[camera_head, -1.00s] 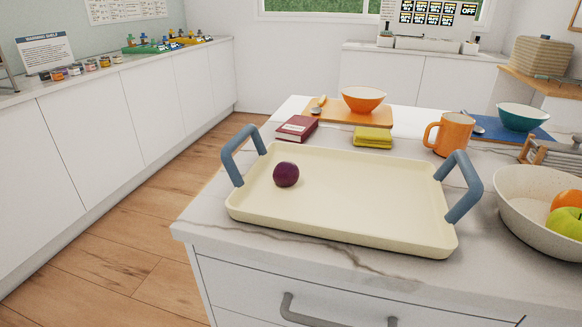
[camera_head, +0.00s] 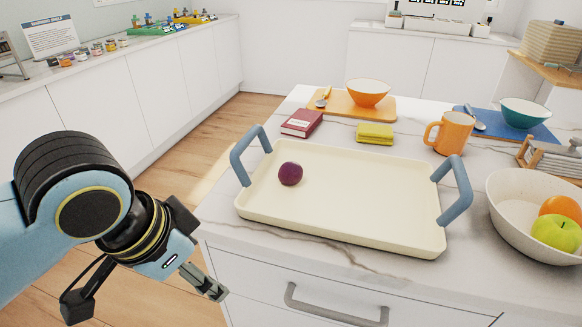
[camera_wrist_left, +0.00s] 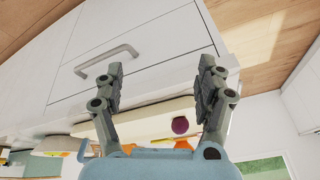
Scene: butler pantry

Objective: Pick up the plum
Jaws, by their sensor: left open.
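The plum (camera_head: 290,174) is dark purple and round. It lies on the left part of a cream tray (camera_head: 340,215) with two blue-grey handles, on the marble counter. My left gripper (camera_head: 150,296) is at the lower left in the head view, left of the counter's front corner and apart from the tray. In the left wrist view my left gripper (camera_wrist_left: 163,85) is open and empty. The plum (camera_wrist_left: 180,125) shows there between the fingers but farther off, against the tray. My right gripper is in neither view.
A bowl (camera_head: 515,222) with an orange and a green apple stands right of the tray. Behind the tray are a red book (camera_head: 302,123), a yellow cloth (camera_head: 375,134), an orange mug (camera_head: 452,133) and an orange bowl (camera_head: 367,93). The tray's raised handles (camera_head: 245,155) flank it. Its middle is clear.

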